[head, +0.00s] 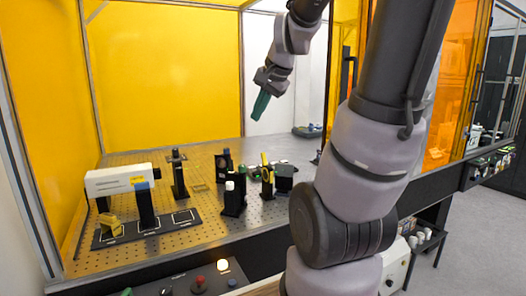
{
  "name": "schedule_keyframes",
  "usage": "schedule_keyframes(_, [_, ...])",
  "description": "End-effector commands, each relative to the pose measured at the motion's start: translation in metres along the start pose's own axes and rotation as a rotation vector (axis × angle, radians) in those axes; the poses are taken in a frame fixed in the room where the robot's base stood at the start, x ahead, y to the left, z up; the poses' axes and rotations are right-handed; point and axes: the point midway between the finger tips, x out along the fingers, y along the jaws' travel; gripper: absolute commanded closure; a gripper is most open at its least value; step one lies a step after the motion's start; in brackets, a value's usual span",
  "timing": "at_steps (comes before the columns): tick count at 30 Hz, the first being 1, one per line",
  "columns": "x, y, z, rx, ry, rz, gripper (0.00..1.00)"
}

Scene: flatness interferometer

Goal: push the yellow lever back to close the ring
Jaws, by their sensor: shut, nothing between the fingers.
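A small upright black mount (267,185) stands near the middle of the optical table, with a slim yellow piece (265,159) at its top that looks like the yellow lever. The ring is too small to make out, so I cannot tell whether it is open or closed. My gripper (259,112) has teal fingers, shut and empty, pointing down. In the picture it is above the mount, clearly apart from it and touching nothing.
A white laser housing (118,179) stands at the left of the perforated table (205,160), with a yellow block (111,223) below it. Other dark posts (179,175) stand near the mount. Yellow panels (165,75) enclose the back. A control panel with a lit button (222,265) is in front.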

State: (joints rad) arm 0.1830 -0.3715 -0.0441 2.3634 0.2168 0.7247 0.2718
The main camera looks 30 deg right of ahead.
Motion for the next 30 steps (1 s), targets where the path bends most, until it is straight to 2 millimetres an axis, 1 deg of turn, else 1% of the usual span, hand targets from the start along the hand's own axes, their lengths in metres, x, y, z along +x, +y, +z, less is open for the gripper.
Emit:
schedule_keyframes(1, [0.018, 0.005, -0.024, 0.103, 0.008, 0.019, 1.00])
schedule_keyframes(3, [0.038, 0.012, -0.052, 0.230, 0.026, 0.032, 1.00])
schedule_keyframes(6, [0.061, 0.025, -0.085, 0.380, 0.053, 0.048, 1.00])
schedule_keyframes(9, [0.077, 0.037, -0.108, 0.485, 0.075, 0.057, 1.00])
schedule_keyframes(10, [0.081, 0.040, -0.113, 0.505, 0.079, 0.060, 1.00])
schedule_keyframes(13, [0.087, 0.046, -0.122, 0.549, 0.089, 0.064, 1.00])
schedule_keyframes(17, [0.097, 0.047, -0.124, 0.559, 0.091, 0.064, 1.00])
schedule_keyframes(19, [0.107, 0.048, -0.124, 0.557, 0.089, 0.066, 1.00])
schedule_keyframes(23, [0.133, 0.051, -0.125, 0.559, 0.087, 0.067, 1.00])
schedule_keyframes(30, [0.184, 0.056, -0.129, 0.558, 0.089, 0.067, 1.00])
